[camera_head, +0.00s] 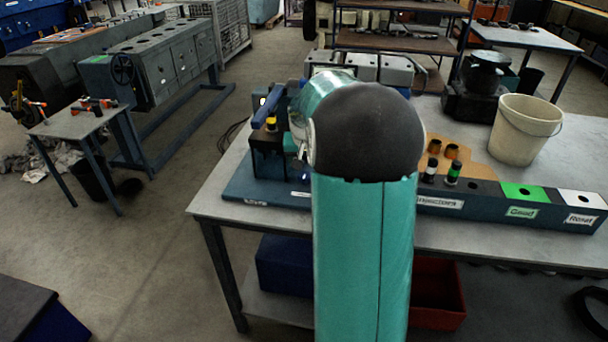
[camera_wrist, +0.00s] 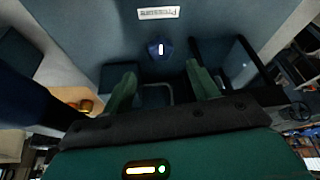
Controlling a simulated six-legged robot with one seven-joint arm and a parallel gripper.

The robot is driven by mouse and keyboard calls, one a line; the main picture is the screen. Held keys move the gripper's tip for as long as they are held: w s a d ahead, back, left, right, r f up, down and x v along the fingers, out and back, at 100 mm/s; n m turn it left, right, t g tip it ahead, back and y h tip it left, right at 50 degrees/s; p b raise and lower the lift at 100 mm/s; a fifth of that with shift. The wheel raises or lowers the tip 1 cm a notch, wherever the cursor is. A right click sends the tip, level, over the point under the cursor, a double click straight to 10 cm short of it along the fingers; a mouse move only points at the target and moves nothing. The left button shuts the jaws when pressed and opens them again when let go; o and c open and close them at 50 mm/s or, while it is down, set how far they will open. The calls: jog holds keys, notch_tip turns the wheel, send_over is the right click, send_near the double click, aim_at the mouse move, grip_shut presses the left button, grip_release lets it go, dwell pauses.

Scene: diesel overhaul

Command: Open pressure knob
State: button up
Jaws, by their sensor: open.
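The pressure knob (camera_wrist: 160,48) shows in the wrist view as a small dark blue knob with a white line on it. It sits on a blue-grey panel beside a white label reading "Pressure" (camera_wrist: 158,13), which appears upside down. My gripper (camera_wrist: 162,82) is open, with its two green fingers spread below the knob in the picture and nothing between them. The knob lies above the gap between the fingertips and looks apart from them. In the head view my arm hides the knob and my gripper.
The workbench (camera_head: 260,219) carries a blue test stand (camera_head: 262,188) at left. Red (camera_head: 437,300) and blue (camera_head: 285,268) bins stand below.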

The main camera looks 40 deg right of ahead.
aim_at(305, 179)
jog(key=x, duration=0.8)
jog(key=shift+f, duration=0.2)
jog(key=shift+c, duration=0.5)
jog(key=c, duration=0.9)
jog(key=shift+d+n+t+y, duration=0.1)
jog(key=shift+n+t+y, duration=0.2)
jog(key=shift+n, duration=0.8)
jog(key=shift+d+n+t+y, duration=0.1)
jog(key=shift+n+y, duration=0.3)
jog(key=shift+n, duration=0.7)
jog(key=o, duration=1)
jog(key=shift+a, duration=0.1)
